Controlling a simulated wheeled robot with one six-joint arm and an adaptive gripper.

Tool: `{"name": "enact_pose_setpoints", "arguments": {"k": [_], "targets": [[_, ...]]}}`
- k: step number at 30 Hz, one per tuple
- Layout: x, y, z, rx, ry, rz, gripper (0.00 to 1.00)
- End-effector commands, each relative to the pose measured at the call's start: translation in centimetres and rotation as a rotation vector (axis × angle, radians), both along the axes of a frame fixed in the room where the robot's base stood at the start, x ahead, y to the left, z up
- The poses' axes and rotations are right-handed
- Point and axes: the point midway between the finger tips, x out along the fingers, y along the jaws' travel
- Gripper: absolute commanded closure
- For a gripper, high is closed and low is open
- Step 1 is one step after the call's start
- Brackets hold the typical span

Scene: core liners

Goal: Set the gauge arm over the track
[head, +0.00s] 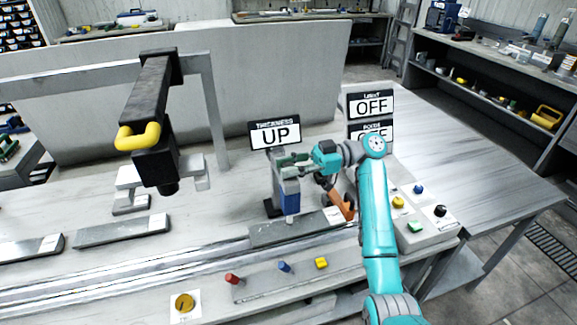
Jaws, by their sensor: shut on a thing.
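The gauge arm (289,201) is a blue and grey upright head with a pale tip at its lower end. It stands by a dark post beneath the sign reading "THICKNESS UP" (275,135). My gripper (293,168) is shut on the top of the gauge arm, reaching in from the right. The fingers partly hide the gauge's upper part.
A grey core liner (290,229) lies under the gauge. An orange part (341,204) stands just right of it. A black camera-like head with a yellow handle (140,136) hangs at left. A button panel (425,222) is at right. Red, blue and yellow knobs line the front.

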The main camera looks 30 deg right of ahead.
Motion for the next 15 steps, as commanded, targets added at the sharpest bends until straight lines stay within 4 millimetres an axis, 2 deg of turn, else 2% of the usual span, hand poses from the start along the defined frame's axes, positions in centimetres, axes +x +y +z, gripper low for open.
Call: {"name": "enact_pose_setpoints", "arguments": {"k": [2, 3, 5, 15], "targets": [[-0.07, -0.10, -0.24, -0.002, 0.004, -0.001, 1.00], [-0.07, -0.11, -0.25, -0.002, 0.004, -0.001, 0.61], [-0.06, -0.10, -0.23, -0.001, 0.004, -0.001, 0.46], [-0.04, -0.22, -0.09, -0.001, 0.002, -0.002, 0.44]]}}
